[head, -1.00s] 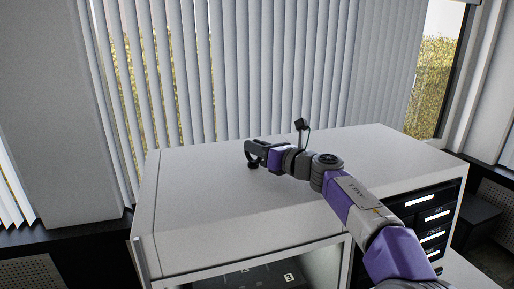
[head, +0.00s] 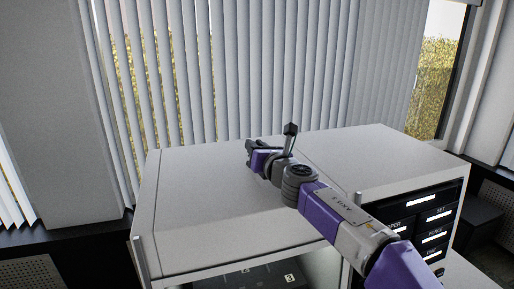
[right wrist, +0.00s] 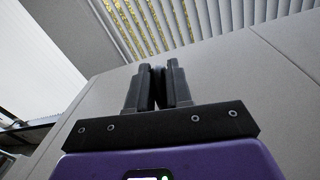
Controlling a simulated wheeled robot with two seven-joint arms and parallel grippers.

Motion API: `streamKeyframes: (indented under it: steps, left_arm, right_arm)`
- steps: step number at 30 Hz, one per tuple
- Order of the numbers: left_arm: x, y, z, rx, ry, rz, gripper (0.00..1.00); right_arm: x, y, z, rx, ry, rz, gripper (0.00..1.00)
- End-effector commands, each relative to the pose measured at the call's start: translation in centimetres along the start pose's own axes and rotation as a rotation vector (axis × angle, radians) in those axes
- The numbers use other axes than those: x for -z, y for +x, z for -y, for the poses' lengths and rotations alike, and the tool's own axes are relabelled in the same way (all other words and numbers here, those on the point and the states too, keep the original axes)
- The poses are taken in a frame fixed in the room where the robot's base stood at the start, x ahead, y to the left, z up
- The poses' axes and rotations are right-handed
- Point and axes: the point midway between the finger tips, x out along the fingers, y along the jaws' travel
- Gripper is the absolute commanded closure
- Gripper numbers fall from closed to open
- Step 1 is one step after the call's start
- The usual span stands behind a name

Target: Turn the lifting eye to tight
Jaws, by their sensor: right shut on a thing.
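My right gripper (head: 251,147) is over the top of the white press (head: 200,220), left of the middle. It also shows in the right wrist view (right wrist: 161,82), where its two dark fingers stand close together, shut on a narrow dark thing (right wrist: 157,76) between them. This is where the lifting eye sits, but the fingers hide nearly all of it. I cannot make out its ring or thread, or whether it is seated flush. My left gripper is not in view.
The press top around the gripper is bare and flat, with a seam running across it. Drawer-like black panels with labels (head: 437,215) are in the right front. Vertical blinds (head: 270,70) hang behind the press. A dark window (head: 250,277) is below the front edge.

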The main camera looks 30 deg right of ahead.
Motion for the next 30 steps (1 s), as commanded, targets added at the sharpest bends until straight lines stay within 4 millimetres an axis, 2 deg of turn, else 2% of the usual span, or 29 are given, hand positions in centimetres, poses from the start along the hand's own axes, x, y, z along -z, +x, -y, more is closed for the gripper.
streamKeyframes:
  steps: [17, 24, 30]
  left_arm:
    - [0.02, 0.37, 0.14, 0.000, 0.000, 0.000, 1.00]
    - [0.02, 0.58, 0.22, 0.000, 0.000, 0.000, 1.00]
    - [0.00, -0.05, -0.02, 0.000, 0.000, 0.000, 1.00]
  right_arm:
    - [0.06, 0.08, -0.66, 0.188, 0.000, 0.039, 1.00]
    - [0.13, 0.24, -0.95, 0.394, 0.000, 0.079, 1.00]
    - [0.00, 0.38, -1.20, 0.581, 0.000, 0.117, 1.00]
